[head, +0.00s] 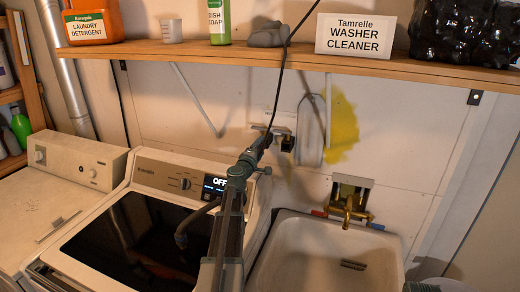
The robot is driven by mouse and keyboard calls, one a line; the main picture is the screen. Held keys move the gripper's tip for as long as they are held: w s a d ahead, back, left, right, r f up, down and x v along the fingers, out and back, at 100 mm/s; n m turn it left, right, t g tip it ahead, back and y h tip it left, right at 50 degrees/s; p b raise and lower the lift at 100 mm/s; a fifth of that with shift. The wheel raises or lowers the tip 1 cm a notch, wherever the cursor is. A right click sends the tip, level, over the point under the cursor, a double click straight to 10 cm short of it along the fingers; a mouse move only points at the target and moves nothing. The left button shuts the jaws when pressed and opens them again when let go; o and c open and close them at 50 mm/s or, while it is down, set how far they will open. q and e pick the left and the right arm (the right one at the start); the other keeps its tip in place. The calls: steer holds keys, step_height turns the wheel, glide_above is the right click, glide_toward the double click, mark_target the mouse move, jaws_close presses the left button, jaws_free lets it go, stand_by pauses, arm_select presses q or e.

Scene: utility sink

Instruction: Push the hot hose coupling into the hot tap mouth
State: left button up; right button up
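My arm, which I take to be the left, rises from the bottom edge just left of centre. Its gripper (262,143) is in front of the wall, close to a small wall fitting (287,144) with dark parts, perhaps the taps. The fingers are small and dark, so I cannot tell whether they are open or hold a coupling. No hot marking or tap mouth can be made out there. A dark curved hose-like piece (182,238) hangs over the washer lid beside my arm; its ends are unclear. My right gripper is out of view.
A grey looped hose (310,130) hangs right of the fitting. A black cord (285,55) crosses the wooden shelf (300,57). The washer (130,240) stands left. A sink (285,262) with a brass faucet (349,207) and a dark object (352,265) stands right.

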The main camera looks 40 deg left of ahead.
arm_select(q)
steer(key=v, duration=1.4)
steer(key=shift+w, duration=0.15)
